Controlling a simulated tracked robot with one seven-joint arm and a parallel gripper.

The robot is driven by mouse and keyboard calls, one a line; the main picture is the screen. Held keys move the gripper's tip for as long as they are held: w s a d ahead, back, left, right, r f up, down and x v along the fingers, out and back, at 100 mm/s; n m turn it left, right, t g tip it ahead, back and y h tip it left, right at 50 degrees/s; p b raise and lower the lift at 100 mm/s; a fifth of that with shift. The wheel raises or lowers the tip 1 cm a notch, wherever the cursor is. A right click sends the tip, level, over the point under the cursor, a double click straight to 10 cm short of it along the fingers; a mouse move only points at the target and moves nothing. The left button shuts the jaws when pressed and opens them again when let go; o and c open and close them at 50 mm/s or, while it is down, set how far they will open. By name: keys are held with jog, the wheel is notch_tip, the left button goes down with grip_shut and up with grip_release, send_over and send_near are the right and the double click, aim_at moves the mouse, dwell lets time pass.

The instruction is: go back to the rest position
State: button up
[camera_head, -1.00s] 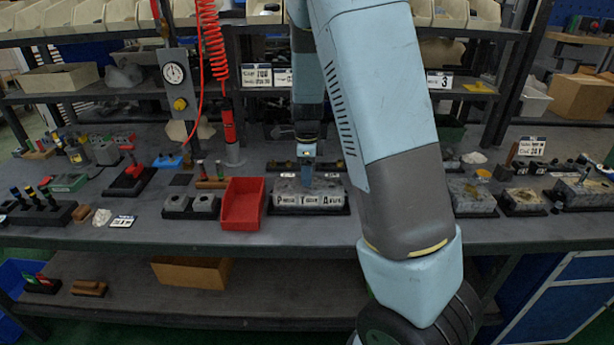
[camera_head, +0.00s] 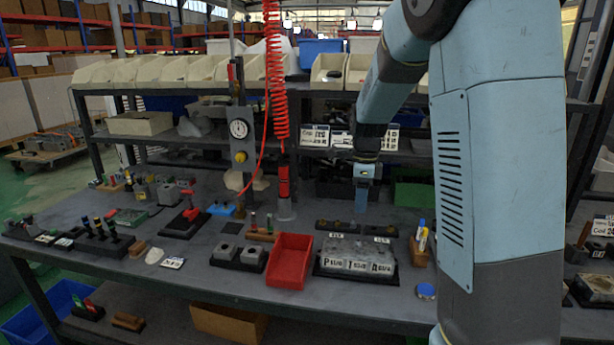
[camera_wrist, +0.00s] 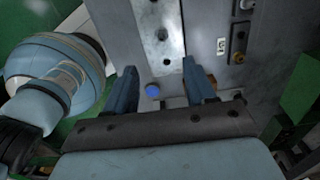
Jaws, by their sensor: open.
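My gripper (camera_head: 361,200) hangs pointing down above the rear part of the workbench, behind the grey valve block. In the wrist view its two blue fingers (camera_wrist: 160,88) stand apart with nothing held between them. The grey valve block (camera_head: 356,258) with lettered labels sits on a dark base on the bench, below and in front of my gripper. My arm runs up from the right side of the head view and bends over toward the bench.
A red bin (camera_head: 289,262) stands left of the valve block. A red coiled hose (camera_head: 275,60) hangs beside a gauge post (camera_head: 239,130). A shelf with beige bins (camera_head: 200,70) spans the back. A wooden holder with pens (camera_head: 420,245) stands to the right.

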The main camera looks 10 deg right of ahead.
jog(key=s+r+n+t, duration=0.2)
jog(key=s+r+n, duration=0.2)
jog(key=s+n, duration=0.3)
jog(key=s+r+n+t, duration=0.1)
jog(key=s+r+n, duration=0.3)
jog(key=s+n, duration=0.3)
jog(key=s+r+n+t, duration=0.2)
jog(key=s+r+n, duration=0.2)
jog(key=s, duration=1)
jog(key=n, duration=0.3)
jog(key=shift+d+r+n+t, duration=0.2)
jog(key=shift+n+t, duration=0.1)
jog(key=shift+n, duration=0.1)
jog(key=shift+c, duration=1.2)
